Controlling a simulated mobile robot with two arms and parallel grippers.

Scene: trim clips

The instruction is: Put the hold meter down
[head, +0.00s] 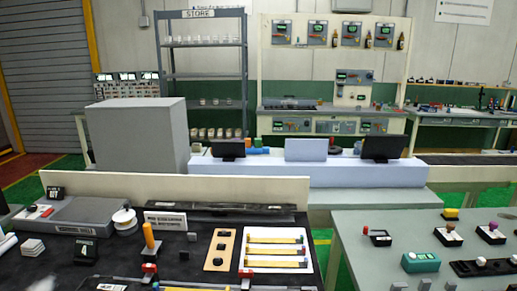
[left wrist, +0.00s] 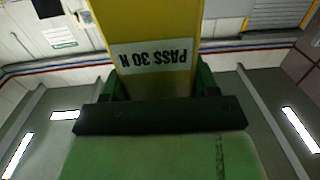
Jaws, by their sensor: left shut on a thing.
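The hold meter (left wrist: 153,55) is a yellow block with a white label that reads "PASS 30 N" upside down in the left wrist view. My left gripper (left wrist: 162,84) has its dark green fingers on both sides of the block and is shut on it. The block's upper end runs out of the picture. The left wrist view points toward the ceiling and walls, so no surface shows under the meter. Neither gripper shows in the head view, and I cannot tell where the held meter is relative to the tables.
In the head view a black-topped bench (head: 120,262) holds a spool (head: 125,221), a wooden panel (head: 219,250) and a white tray with yellow strips (head: 276,251). A grey-green table (head: 362,270) stands at right with small devices. A floor gap separates them.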

